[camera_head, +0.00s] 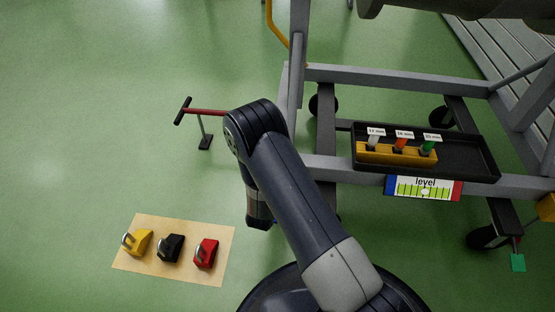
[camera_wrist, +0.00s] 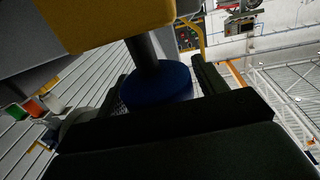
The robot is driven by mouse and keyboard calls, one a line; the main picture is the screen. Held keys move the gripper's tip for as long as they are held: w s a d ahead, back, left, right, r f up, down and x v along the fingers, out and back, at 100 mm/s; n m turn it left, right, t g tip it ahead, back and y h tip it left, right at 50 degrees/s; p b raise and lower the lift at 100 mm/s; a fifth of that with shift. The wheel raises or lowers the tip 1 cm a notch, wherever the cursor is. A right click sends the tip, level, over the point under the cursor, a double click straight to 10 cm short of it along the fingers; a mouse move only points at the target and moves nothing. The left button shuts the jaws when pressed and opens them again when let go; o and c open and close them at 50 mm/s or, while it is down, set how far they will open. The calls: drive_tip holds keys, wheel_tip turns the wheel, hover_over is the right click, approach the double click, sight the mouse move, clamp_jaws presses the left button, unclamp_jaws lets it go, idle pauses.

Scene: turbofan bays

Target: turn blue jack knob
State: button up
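The blue jack knob (camera_wrist: 158,86) is a round blue disc on a dark stem below a yellow block (camera_wrist: 105,18) in the wrist view. My gripper (camera_wrist: 162,88) has one dark finger on each side of the knob. The fingers look apart, with a narrow gap at the left finger; contact on the right is unclear. The near part of the knob is partly hidden by my gripper's body. In the head view my arm shows, but neither my gripper nor the blue knob can be made out.
A grey wheeled stand (camera_head: 400,75) carries a black tray (camera_head: 470,152) and a level gauge (camera_head: 425,188). A mat (camera_head: 150,226) with yellow, black and red padlock-like pieces lies on the floor. A T-handled tool (camera_head: 204,125) stands at left. Green floor at far left is clear.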

drive_tip(key=shift+o, duration=0.9)
drive_tip(key=p+v, duration=0.3)
drive_tip(key=v, duration=0.8)
drive_tip(key=shift+w+d, duration=0.1)
drive_tip(key=shift+w, duration=0.05)
drive_tip(key=b+x, duration=0.3)
drive_tip(key=x, duration=0.7)
drive_tip(key=shift+w+d, duration=0.15)
drive_tip(key=shift+w, duration=0.15)
drive_tip(key=shift+r, duration=0.1)
drive_tip(key=shift+y, duration=0.3)
